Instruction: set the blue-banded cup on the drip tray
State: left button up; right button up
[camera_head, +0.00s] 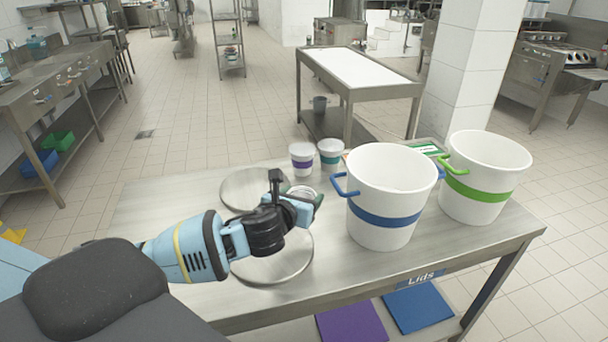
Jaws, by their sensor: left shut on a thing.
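My left gripper (297,202) reaches in from the left over the steel table and is shut on a small pale-rimmed cup (301,190). The gripper hides most of this cup, so I cannot tell its band colour. A round metal plate (285,265) lies below and in front of the gripper, and another round plate (238,190) lies behind it to the left. I cannot tell which is the drip tray. A large white bucket with a blue band (385,217) and blue handles stands right of the gripper. My right gripper is not in view.
Small lidded cups with a purple band (303,164) and a teal band (330,158) stand behind the gripper. A green-banded bucket (476,190) stands at the right of the table. The left part of the steel table (150,215) is bare.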

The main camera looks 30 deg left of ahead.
pick_arm(q)
jog(key=s+d+f+m+h, duration=0.1)
jog(key=s+d+f, duration=0.1)
jog(key=s+d, duration=0.5)
jog(key=s+d+f+m+h, duration=0.1)
jog(key=s+d+f+h, duration=0.1)
jog(key=s+d, duration=0.5)
jog(key=shift+s+d+f+h, duration=0.35)
jog(key=shift+s+f, duration=0.25)
jog(key=shift+s, duration=1.1)
